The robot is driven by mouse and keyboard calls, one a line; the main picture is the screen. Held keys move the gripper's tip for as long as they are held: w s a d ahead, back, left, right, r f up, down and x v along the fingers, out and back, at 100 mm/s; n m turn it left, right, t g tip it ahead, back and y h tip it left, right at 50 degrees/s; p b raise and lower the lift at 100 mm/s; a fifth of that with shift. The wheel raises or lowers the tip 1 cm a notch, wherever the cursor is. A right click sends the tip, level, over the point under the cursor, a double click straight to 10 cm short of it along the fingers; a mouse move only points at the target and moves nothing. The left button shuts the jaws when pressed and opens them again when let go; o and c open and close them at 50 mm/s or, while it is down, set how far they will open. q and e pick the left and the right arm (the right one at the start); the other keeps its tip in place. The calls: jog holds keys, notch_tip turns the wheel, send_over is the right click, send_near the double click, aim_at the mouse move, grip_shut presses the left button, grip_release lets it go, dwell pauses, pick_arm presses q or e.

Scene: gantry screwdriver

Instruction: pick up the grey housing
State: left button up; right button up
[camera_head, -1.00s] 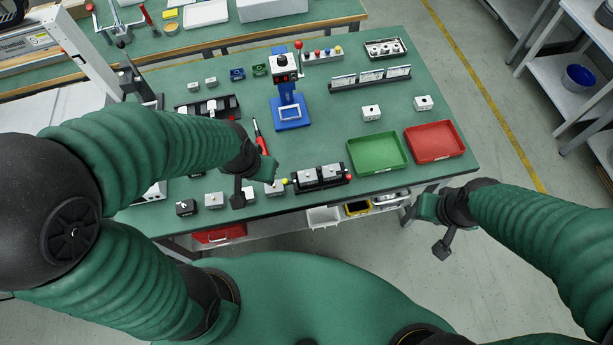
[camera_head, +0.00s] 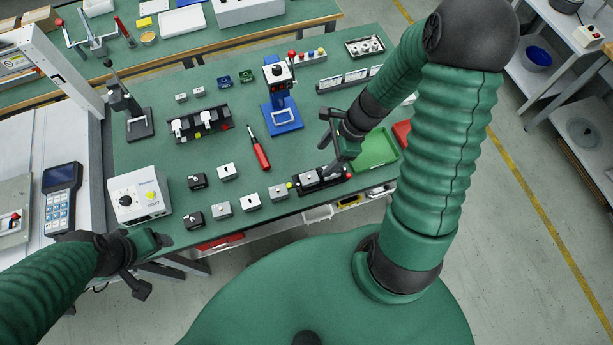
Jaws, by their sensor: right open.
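Several small grey housings lie on the green table: one stands alone (camera_head: 226,171), and others form a row near the front edge (camera_head: 222,208), (camera_head: 251,200), (camera_head: 277,193). I cannot tell which one is meant. A black fixture (camera_head: 347,176) at the front right holds grey blocks. My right gripper (camera_head: 328,142) is open and empty, above the table just behind the fixture and right of the housing row. My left gripper (camera_head: 150,264) appears open and empty, off the table's front left edge.
Two black blocks (camera_head: 198,181), (camera_head: 194,218) sit left of the housings. A red screwdriver (camera_head: 260,152) lies behind the row. A blue press stand (camera_head: 283,117) stands farther back. A green tray (camera_head: 378,150) and a red tray (camera_head: 402,132) are partly hidden by my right arm. A control box (camera_head: 139,200) stands left.

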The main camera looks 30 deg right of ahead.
send_over(310, 176)
jog(key=s+d, duration=0.1)
jog(key=s, duration=0.1)
notch_tip(310, 176, down, 4)
jog(key=shift+f+b, duration=0.15)
jog(key=shift+b, duration=0.2)
jog(key=f, duration=0.2)
jog(key=w+f, duration=0.1)
jog(key=f, duration=0.1)
jog(key=d+f, duration=0.1)
jog(key=f, duration=0.1)
jog(key=shift+w+f, duration=0.25)
jog(key=shift+f, duration=0.05)
jog(key=shift+w+a+f, duration=0.1)
jog(key=shift+a+f, duration=0.2)
jog(key=shift+a, duration=0.25)
jog(key=shift+w+a+f, duration=0.1)
jog(key=shift+a+f, duration=0.2)
jog(key=shift+a, duration=0.4)
jog(key=shift+c, duration=1.1)
jog(key=shift+d+f, duration=0.1)
jog(key=shift+d, duration=0.6)
jog(key=c, duration=1)
jog(key=shift+c, duration=0.9)
jog(key=shift+a, duration=0.35)
grip_shut()
pick_arm(q)
jog(key=shift+s+f, duration=0.1)
jog(key=shift+f, duration=0.7)
